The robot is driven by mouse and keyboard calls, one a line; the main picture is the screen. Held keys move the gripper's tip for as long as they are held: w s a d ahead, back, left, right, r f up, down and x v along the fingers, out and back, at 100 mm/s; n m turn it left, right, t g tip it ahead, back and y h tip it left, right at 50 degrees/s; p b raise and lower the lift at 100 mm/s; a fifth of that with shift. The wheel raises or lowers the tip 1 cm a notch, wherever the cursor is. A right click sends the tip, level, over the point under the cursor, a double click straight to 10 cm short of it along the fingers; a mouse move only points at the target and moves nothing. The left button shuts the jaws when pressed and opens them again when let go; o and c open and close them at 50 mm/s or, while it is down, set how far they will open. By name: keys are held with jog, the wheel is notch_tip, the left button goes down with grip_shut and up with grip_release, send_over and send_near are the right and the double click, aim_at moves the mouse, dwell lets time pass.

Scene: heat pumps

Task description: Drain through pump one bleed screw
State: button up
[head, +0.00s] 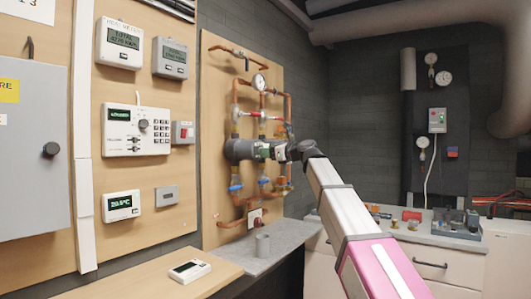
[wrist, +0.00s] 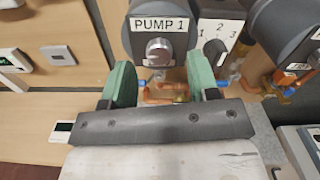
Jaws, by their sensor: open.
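Pump one (wrist: 130,28), a dark round body labelled "PUMP 1", is at the top of the wrist view. Its silver bleed screw (wrist: 158,50) sits just below the label in the centre of the pump face. My gripper (wrist: 160,74) is open, its two green fingers left and right of the screw, with nothing between them. The fingers look apart from the screw; the exact gap is hard to judge. In the head view my gripper (head: 270,152) is at the dark pump (head: 238,150) on the pipe board, and my wrist hides part of the pipework.
A speed dial marked 1, 2, 3 (wrist: 215,42) is right of the label. A second dark pump (wrist: 290,32) stands farther right. Copper pipes with blue and red valves (head: 236,186) surround the pump.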

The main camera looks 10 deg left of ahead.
jog(key=shift+x, duration=0.85)
jog(key=c, duration=0.9)
jog(key=shift+c, duration=0.2)
